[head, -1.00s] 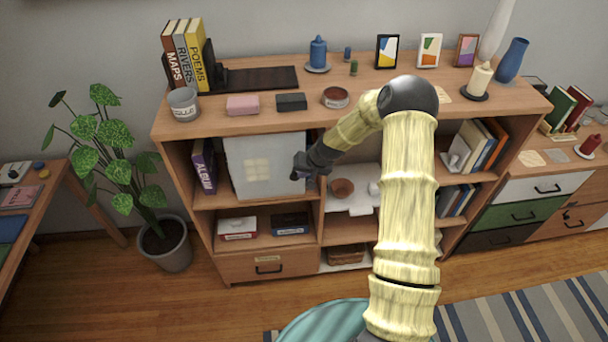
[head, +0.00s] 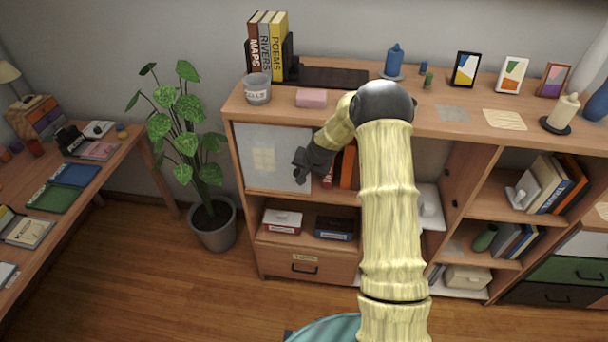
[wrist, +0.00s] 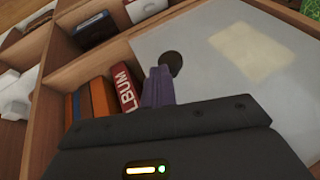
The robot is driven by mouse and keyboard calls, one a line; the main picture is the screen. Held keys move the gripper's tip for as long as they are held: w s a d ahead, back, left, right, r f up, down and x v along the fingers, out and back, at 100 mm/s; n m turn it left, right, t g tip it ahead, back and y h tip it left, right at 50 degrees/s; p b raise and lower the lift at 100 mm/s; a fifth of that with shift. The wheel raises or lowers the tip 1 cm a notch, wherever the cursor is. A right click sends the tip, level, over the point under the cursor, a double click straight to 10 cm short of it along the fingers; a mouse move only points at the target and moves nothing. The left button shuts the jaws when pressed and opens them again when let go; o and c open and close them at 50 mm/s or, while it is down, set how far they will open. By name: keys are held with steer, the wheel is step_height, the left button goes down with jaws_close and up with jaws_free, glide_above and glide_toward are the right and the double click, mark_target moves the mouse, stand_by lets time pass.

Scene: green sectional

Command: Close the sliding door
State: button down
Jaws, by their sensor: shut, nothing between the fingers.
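The sliding door is a pale grey-white panel (head: 258,160) with a lighter square patch. It stands across the left part of the upper left shelf compartment, against the left wall. To its right the compartment is open and shows upright books (head: 348,167). In the wrist view the door (wrist: 225,45) fills the upper right, with a dark round knob (wrist: 172,63) near its edge. My gripper (head: 302,170) is shut and empty at the door's right edge. In the wrist view its fingertips (wrist: 158,82) are beside the knob; I cannot tell whether they touch it.
A red album (wrist: 125,88) and orange books stand close beside my fingers. The bookcase top (head: 440,120) holds a grey pot (head: 257,88), books, a blue candle (head: 394,62) and frames. A potted plant (head: 210,215) stands to the left.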

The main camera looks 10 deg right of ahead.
steer(key=shift+w+a, duration=0.2)
steer(key=shift+a, duration=0.2)
steer(key=shift+a, duration=0.1)
steer(key=shift+r, duration=0.1)
steer(key=s+d+r+b, duration=0.1)
steer(key=s+d+r, duration=0.1)
steer(key=r, duration=0.3)
steer(key=s+d+r+b, duration=0.1)
steer(key=s+d+r, duration=0.2)
steer(key=s+r, duration=0.1)
steer(key=shift+s+r, duration=0.25)
steer(key=shift+r, duration=0.45)
steer(key=shift+w+a, duration=0.1)
